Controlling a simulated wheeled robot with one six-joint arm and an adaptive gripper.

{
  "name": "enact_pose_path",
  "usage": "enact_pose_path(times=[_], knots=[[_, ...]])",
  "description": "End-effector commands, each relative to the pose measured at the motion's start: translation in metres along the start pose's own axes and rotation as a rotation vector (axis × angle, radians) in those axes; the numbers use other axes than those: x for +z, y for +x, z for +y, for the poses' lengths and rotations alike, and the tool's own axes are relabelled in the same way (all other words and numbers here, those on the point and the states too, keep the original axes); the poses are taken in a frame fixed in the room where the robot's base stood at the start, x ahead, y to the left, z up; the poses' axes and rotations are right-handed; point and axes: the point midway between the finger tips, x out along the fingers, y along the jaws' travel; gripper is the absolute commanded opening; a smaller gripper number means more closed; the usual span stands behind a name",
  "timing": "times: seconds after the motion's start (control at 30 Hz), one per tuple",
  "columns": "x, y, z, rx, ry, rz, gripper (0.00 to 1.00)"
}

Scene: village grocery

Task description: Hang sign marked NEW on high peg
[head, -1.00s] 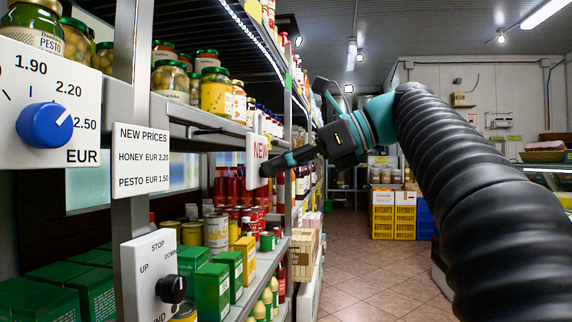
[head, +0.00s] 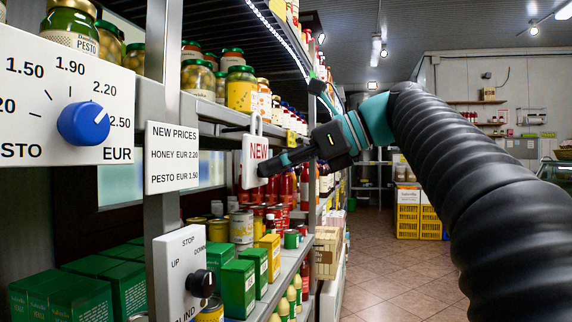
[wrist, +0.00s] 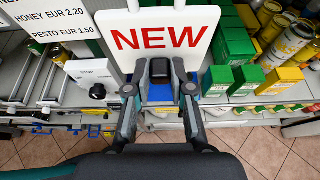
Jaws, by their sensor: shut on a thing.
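The white sign marked NEW (head: 255,158) in red is upright beside the shelf in the head view, with a narrow white loop (head: 257,124) on top. My gripper (head: 268,168) is shut on its lower part. In the wrist view the sign (wrist: 158,38) fills the top centre, and my fingers (wrist: 160,72) close at its lower edge. A dark horizontal peg-like rod (head: 232,129) shows left of the loop, at about its height. I cannot tell whether they touch or how far apart they are in depth.
A grey post (head: 160,240) carries the price plate (head: 173,157), a blue-knobbed dial panel (head: 60,95) and a black-knobbed switch panel (head: 181,270). Shelves with jars and green boxes (head: 240,285) stand close behind. The tiled aisle (head: 385,265) to the right is open.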

Motion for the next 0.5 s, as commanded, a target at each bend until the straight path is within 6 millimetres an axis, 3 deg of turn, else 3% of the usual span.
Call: enact_pose_path(times=[0.5], knots=[[0.009,0.026,0.001,0.001,-0.001,-0.001,0.00]])
